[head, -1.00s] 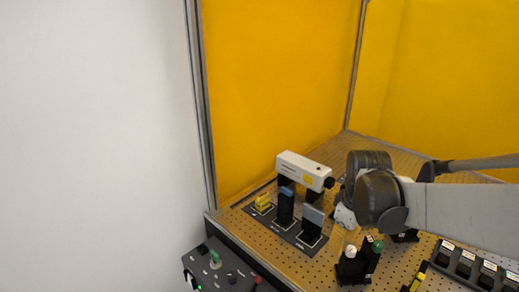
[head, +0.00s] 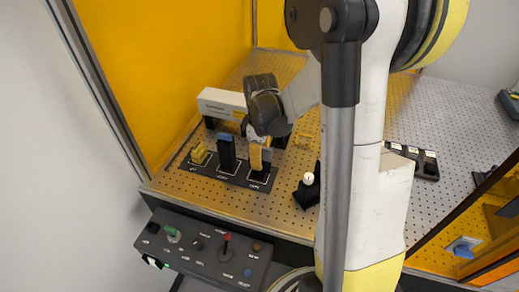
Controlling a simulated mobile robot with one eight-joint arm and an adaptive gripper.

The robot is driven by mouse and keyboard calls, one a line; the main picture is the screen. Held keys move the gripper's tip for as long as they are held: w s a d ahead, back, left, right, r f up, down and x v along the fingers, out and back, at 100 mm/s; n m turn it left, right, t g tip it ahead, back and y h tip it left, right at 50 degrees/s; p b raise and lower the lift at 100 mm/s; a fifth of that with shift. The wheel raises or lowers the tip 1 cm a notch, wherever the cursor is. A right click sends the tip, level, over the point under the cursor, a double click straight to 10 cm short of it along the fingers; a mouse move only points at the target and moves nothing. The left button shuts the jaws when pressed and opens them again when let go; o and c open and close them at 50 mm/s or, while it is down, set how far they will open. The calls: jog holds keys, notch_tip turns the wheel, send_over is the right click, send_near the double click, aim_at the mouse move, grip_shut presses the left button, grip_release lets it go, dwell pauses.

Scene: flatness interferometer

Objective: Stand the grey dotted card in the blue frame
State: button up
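A grey plate (head: 267,155), perhaps the grey dotted card, stands upright at the right place of the dark labelled rack (head: 212,170). It is mostly hidden, and I cannot make out dots. My gripper (head: 258,146) points down at it from above; a tan strip shows there too. I cannot tell whether the fingers are open or shut on the plate. A dark block with a blue top (head: 225,138) stands at the rack's middle place. I cannot identify a blue frame for certain; a small blue object (head: 463,247) lies at the lower right.
A yellow piece (head: 198,154) sits at the rack's left place. A white instrument (head: 222,102) stands behind. A white-topped black mount (head: 308,181) is to the right. A control panel (head: 203,250) is in front. My arm hides much of the perforated table.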

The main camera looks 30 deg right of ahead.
jog(key=shift+f, duration=1.2)
grip_shut()
jog(key=shift+r, duration=0.1)
jog(key=shift+r+p, duration=1.9)
jog(key=shift+r, duration=1.15)
